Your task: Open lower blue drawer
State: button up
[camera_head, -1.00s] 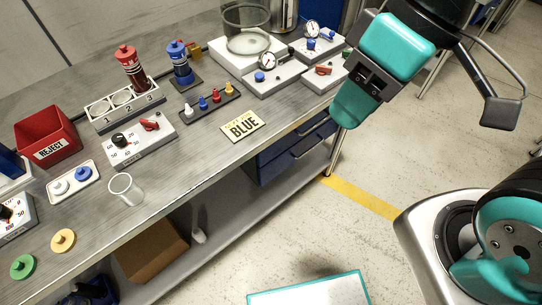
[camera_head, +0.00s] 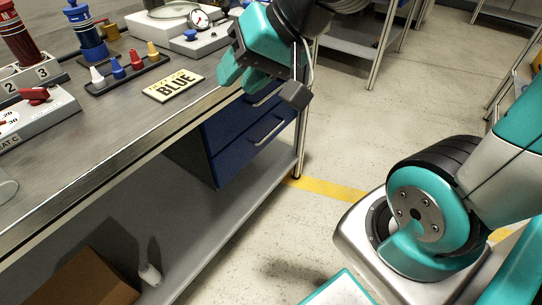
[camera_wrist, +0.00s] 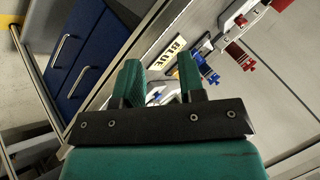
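The lower blue drawer (camera_head: 240,151) is the bottom front of a blue drawer unit under the workbench. It appears shut, with a silver bar handle (camera_head: 268,131). The upper drawer (camera_head: 227,122) sits above it, its handle partly hidden by my arm. In the wrist view the lower drawer (camera_wrist: 78,88) and its handle (camera_wrist: 78,81) are at the left, beside the upper drawer (camera_wrist: 104,48). My gripper (camera_head: 238,72) is above the bench's front edge, higher than the drawers and apart from them. In the wrist view my gripper (camera_wrist: 160,78) has its fingers apart with nothing between them.
The yellow BLUE sign (camera_head: 173,86) and a rack of small coloured pegs (camera_head: 127,73) are on the workbench (camera_head: 110,118) near my gripper. A bench leg (camera_head: 301,140) stands right of the drawers. The floor (camera_head: 340,150) in front is clear. A cardboard box (camera_head: 85,283) is on the lower shelf.

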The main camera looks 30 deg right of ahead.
jog(key=w+d+f+m+t+h+b, duration=0.1)
jog(key=w+d+f+m+t+b, duration=0.15)
jog(key=f+b, duration=0.55)
jog(key=w+d+f+m+t+h+b, duration=0.1)
jog(key=w+d+f+m+t+b, duration=0.2)
jog(key=f+b, duration=0.5)
jog(key=w+d+f+m+t+b, duration=0.1)
jog(key=d+f+m+b, duration=0.3)
jog(key=f+b, duration=0.45)
jog(key=m+t+h+b, duration=0.3)
jog(key=m+h+b, duration=0.2)
jog(key=m+b, duration=0.25)
send_near(271, 133)
jog(key=shift+n, duration=0.6)
jog(key=p+x, duration=0.1)
jog(key=x, duration=0.2)
jog(key=p+x, duration=0.2)
jog(key=x, duration=0.1)
jog(key=p+x, duration=0.2)
jog(key=x, duration=0.1)
jog(key=shift+w+d, duration=0.3)
jog(key=shift+w, duration=0.05)
jog(key=shift+w+f, duration=0.3)
jog(key=shift+w, duration=0.1)
jog(key=shift+c, duration=0.3)
grip_shut()
